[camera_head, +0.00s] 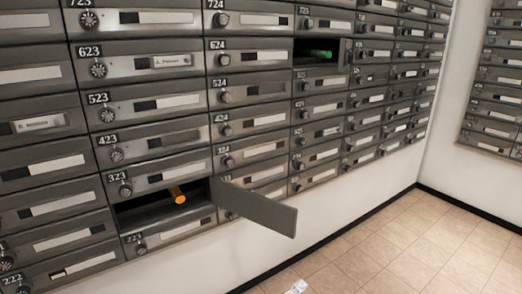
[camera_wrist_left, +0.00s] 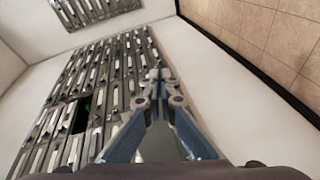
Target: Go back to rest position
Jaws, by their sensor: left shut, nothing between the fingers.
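My left gripper shows in the left wrist view (camera_wrist_left: 159,76), its blue-grey fingers meeting at the tips with nothing between them. In the head view only a small pale tip of it (camera_head: 297,287) shows at the bottom edge, over the floor and apart from the mailboxes. The rest of it is out of frame there. My right gripper is not in view.
A wall of grey numbered mailboxes (camera_head: 155,105) fills the left. One low box stands open, its door (camera_head: 262,210) sticking out, an orange cylinder (camera_head: 178,195) inside. Another open box holds a green object (camera_head: 319,54). The tiled floor (camera_head: 400,250) is clear at right.

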